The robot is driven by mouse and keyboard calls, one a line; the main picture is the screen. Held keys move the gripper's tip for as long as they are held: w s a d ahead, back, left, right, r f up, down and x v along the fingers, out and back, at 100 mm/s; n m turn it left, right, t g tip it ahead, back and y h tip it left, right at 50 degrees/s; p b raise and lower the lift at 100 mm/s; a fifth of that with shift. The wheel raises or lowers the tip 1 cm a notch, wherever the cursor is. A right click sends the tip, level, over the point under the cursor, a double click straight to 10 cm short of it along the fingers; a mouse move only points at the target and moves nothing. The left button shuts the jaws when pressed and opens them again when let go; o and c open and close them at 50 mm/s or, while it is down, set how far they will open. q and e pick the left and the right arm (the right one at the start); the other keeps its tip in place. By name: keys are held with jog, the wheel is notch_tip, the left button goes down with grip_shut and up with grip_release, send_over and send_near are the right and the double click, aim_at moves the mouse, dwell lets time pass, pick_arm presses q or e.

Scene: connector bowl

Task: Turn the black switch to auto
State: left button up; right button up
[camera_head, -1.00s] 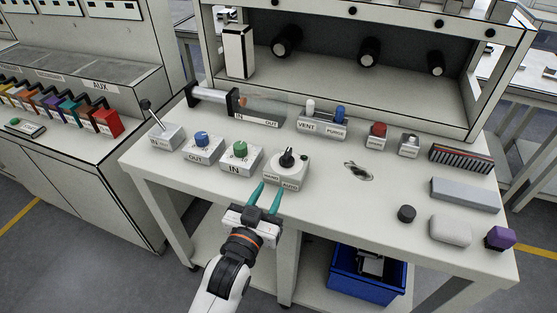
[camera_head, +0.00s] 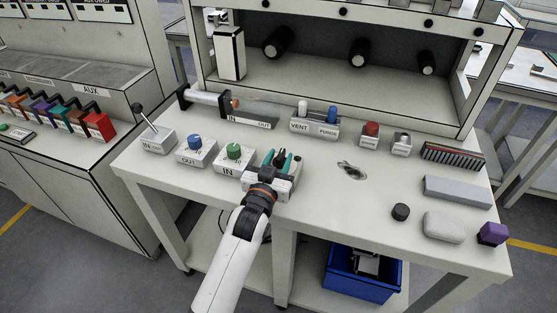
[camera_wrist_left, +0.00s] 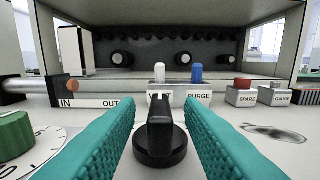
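The black switch (camera_head: 281,155) is a knob on a small white box (camera_head: 296,172) near the front of the bench. In the left wrist view the black switch (camera_wrist_left: 160,132) stands upright on a round black base, its grip pointing away from the camera. My left gripper (camera_head: 279,159) is open around it. Its two teal fingers lie left and right of the knob, with a gap showing on each side in the wrist view. The gripper hides most of the box and its labels in the head view. My right gripper is not in view.
Left of the switch stand a green knob box (camera_head: 233,152), a blue knob box (camera_head: 195,143) and a lever box (camera_head: 155,138). Behind is a vent and purge box (camera_head: 315,128). A grey block (camera_head: 457,190) and black puck (camera_head: 400,212) lie right. The bench between is mostly clear.

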pick_arm(q)
grip_shut()
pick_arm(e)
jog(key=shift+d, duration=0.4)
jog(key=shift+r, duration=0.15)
